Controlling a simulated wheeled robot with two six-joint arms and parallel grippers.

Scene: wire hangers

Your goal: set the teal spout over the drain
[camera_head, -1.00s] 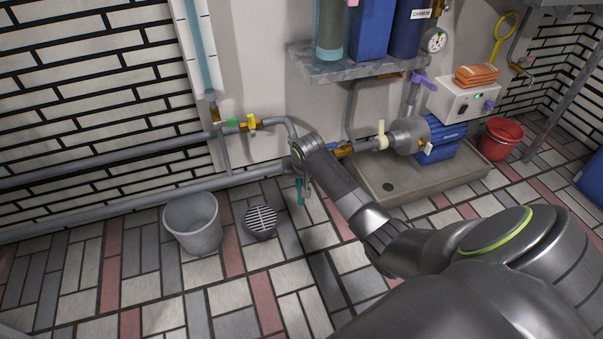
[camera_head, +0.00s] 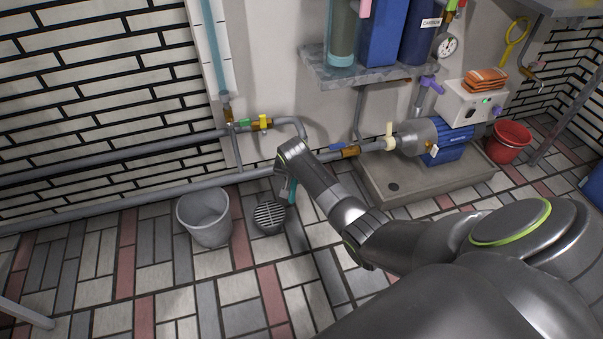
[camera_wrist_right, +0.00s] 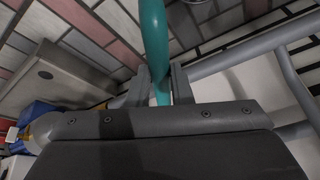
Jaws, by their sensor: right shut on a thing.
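The teal spout (camera_head: 292,189) shows as a short teal piece beside my right gripper (camera_head: 284,192) in the head view. In the right wrist view the teal spout (camera_wrist_right: 154,35) runs between the two fingers of my right gripper (camera_wrist_right: 158,85), which is shut on it. The drain (camera_head: 269,217) is a round slotted grate in the floor. The spout and gripper appear above the floor, just up and to the right of the grate in the picture. My wrist hides part of the spout. My left gripper is not in view.
A grey bucket (camera_head: 205,217) stands on the floor just left of the drain. Grey pipes (camera_head: 130,196) run along the wall behind. A blue pump (camera_head: 447,143) sits on a low tray (camera_head: 375,195) to the right. A red bucket (camera_head: 508,142) stands farther right.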

